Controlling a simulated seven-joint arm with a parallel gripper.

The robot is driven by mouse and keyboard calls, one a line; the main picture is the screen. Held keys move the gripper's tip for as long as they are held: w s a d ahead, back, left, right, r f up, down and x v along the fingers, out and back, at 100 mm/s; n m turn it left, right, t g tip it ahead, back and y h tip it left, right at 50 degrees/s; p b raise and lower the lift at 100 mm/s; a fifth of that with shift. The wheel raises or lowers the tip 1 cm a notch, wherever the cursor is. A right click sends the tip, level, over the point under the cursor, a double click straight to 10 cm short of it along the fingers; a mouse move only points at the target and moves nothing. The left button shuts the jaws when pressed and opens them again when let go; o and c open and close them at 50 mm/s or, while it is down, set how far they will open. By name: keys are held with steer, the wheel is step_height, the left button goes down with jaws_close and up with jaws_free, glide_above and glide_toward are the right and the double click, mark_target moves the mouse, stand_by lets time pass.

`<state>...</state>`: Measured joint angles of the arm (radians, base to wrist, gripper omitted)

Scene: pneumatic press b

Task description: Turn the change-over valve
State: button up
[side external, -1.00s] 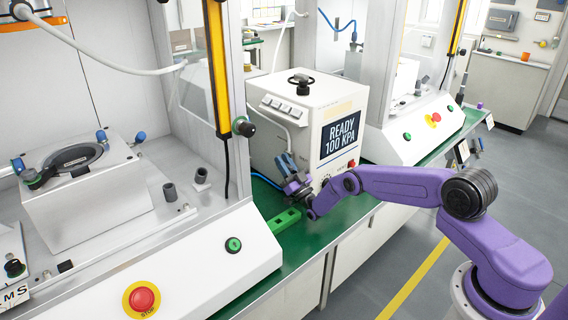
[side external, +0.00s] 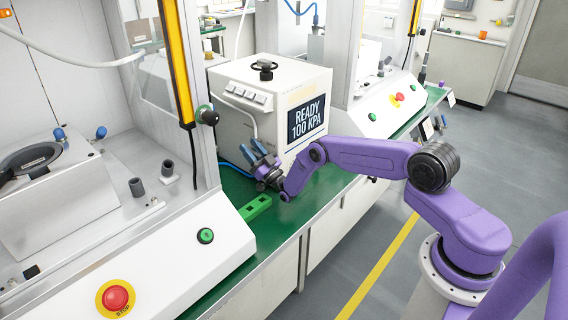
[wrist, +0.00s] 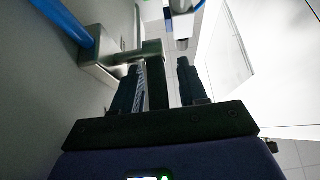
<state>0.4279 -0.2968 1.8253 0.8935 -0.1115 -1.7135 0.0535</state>
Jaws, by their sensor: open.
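In the wrist view a metal block (wrist: 98,66) with a blue hose (wrist: 62,22) looks like the change-over valve. A dark upright bar (wrist: 157,78), which looks like its handle, stands between the two dark fingers of my gripper (wrist: 158,84). The fingers are apart; I cannot tell whether either touches the bar. In the side view my gripper (side external: 263,150) is low beside the left face of the white press unit (side external: 290,82), fingers pointing up. The valve is not clear there; the gripper and arm cover that spot.
The unit's screen (side external: 308,120) reads READY 100 KPA. A green slotted block (side external: 255,207) lies on the green bench (side external: 275,222) near my gripper. A machine with a red stop button (side external: 115,298) stands at left. The bench front is mostly clear.

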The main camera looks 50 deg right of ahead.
steer(key=shift+w+r+g, duration=0.2)
steer(key=shift+r+g, duration=0.1)
steer(key=shift+g, duration=0.75)
steer(key=shift+w+r+g, duration=0.2)
steer(key=shift+r+g, duration=0.05)
steer(key=shift+g, duration=0.8)
steer(key=shift+w+r+g, duration=0.15)
steer(key=shift+w+g, duration=0.1)
steer(key=shift+g, duration=0.85)
steer(key=s, duration=1.7)
steer(key=shift+s, duration=0.25)
